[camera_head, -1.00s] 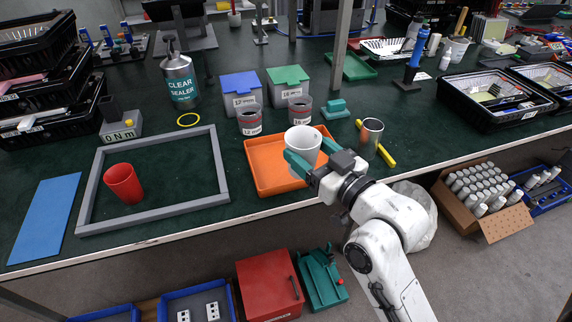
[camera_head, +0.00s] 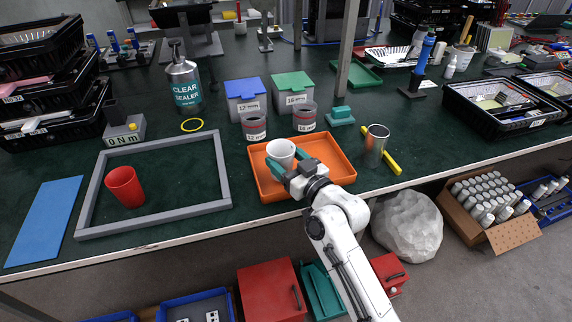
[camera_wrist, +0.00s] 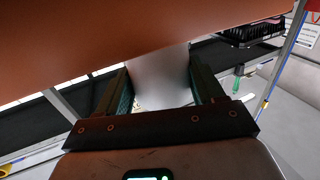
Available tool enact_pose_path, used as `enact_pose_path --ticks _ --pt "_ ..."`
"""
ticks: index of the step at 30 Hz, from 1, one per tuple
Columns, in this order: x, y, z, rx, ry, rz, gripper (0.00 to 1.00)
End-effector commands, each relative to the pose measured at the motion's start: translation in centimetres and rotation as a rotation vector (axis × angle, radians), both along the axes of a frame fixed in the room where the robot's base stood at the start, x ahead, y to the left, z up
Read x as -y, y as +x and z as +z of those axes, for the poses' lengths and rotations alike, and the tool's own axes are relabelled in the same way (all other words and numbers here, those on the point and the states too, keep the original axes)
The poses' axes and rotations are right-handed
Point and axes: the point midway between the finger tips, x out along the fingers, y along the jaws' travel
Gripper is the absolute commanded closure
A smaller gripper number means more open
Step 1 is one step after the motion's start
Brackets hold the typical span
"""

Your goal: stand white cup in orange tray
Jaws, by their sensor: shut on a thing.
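In the wrist view the cup (camera_wrist: 160,78) shows blurred between the two fingers (camera_wrist: 160,90), and an orange-brown surface fills the upper part.
A metal cup (camera_head: 375,146) and a yellow bar (camera_head: 381,150) are right of the tray. Two grey cups (camera_head: 254,126) stand behind it. A grey frame (camera_head: 226,170) with a red cup (camera_head: 125,186) lies left. The tray's right half is clear.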

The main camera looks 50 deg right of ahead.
Motion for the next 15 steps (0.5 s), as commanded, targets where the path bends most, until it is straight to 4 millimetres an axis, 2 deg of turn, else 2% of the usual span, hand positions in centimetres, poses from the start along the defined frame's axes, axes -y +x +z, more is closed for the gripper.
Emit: enact_pose_path --ticks 1,3,14,15 --pt "-0.03 -0.02 -0.94 -0.002 0.0 0.0 0.77" --pt "0.0 -0.02 -1.32 0.0 0.0 -0.001 0.77" --pt "-0.01 -0.02 -1.69 0.001 0.0 0.0 0.77" --pt "-0.02 -0.03 -1.6 0.001 0.0 0.0 0.31"
